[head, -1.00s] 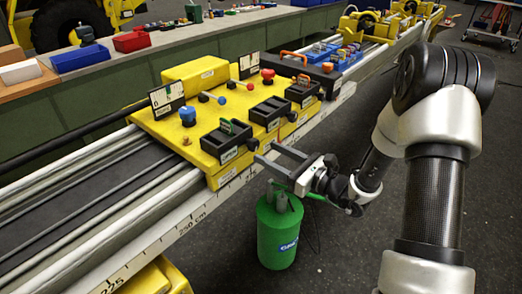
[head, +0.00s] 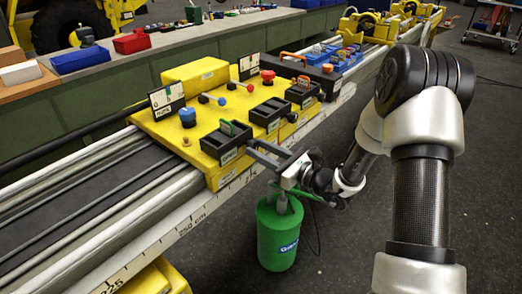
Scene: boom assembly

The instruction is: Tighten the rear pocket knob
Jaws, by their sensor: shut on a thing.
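My gripper (head: 254,149) reaches in from the right to the front side of the yellow carriage. Its long grey fingers are shut on the small dark pocket knob (head: 252,143), which sits at the right end of the nearest black pocket (head: 227,143). The fingers mostly hide the knob. Two more black pockets, one in the middle (head: 271,112) and one farther back (head: 303,93), stand along the same edge of the carriage.
A green canister (head: 278,240) hangs or stands just below my gripper, with a hose beside it. The carriage top holds a blue knob (head: 187,116), a red knob (head: 267,76) and upright scale plates. The pale rail with centimetre marks (head: 190,222) runs below.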

